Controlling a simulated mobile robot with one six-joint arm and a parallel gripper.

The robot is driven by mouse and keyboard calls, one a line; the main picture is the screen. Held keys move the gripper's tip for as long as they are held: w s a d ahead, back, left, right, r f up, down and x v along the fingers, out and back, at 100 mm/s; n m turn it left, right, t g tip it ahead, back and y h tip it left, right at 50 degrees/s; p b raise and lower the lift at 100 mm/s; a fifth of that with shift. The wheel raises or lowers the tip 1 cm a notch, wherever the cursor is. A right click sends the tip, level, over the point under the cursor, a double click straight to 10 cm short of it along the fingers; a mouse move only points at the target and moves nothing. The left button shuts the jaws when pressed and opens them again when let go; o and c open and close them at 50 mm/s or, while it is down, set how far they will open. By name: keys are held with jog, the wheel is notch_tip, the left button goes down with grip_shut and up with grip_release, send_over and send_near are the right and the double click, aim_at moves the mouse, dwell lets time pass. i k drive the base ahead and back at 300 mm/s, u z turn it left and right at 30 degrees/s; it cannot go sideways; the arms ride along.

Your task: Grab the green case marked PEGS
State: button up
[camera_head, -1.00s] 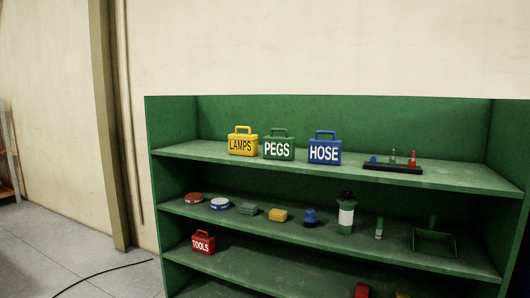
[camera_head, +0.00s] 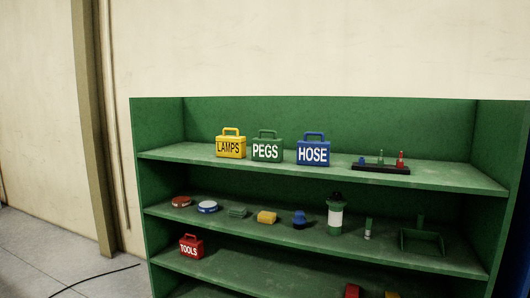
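The green case marked PEGS (camera_head: 266,147) stands upright on the top shelf of a green shelf unit, its handle up and its white lettering facing me. A yellow case marked LAMPS (camera_head: 230,144) stands close on its left. A blue case marked HOSE (camera_head: 313,150) stands on its right with a small gap between. My gripper does not show in this view.
The green shelf unit (camera_head: 320,176) has a black tray of small pegs (camera_head: 381,168) at right on top. Several small items, a lantern (camera_head: 335,214) and a green bin (camera_head: 422,241) fill the middle shelf. A red TOOLS case (camera_head: 191,246) is lower left. A cable (camera_head: 92,278) lies on the floor.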

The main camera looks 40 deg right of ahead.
aim_at(263, 150)
jog(key=i, duration=0.9)
jog(key=u, duration=0.05)
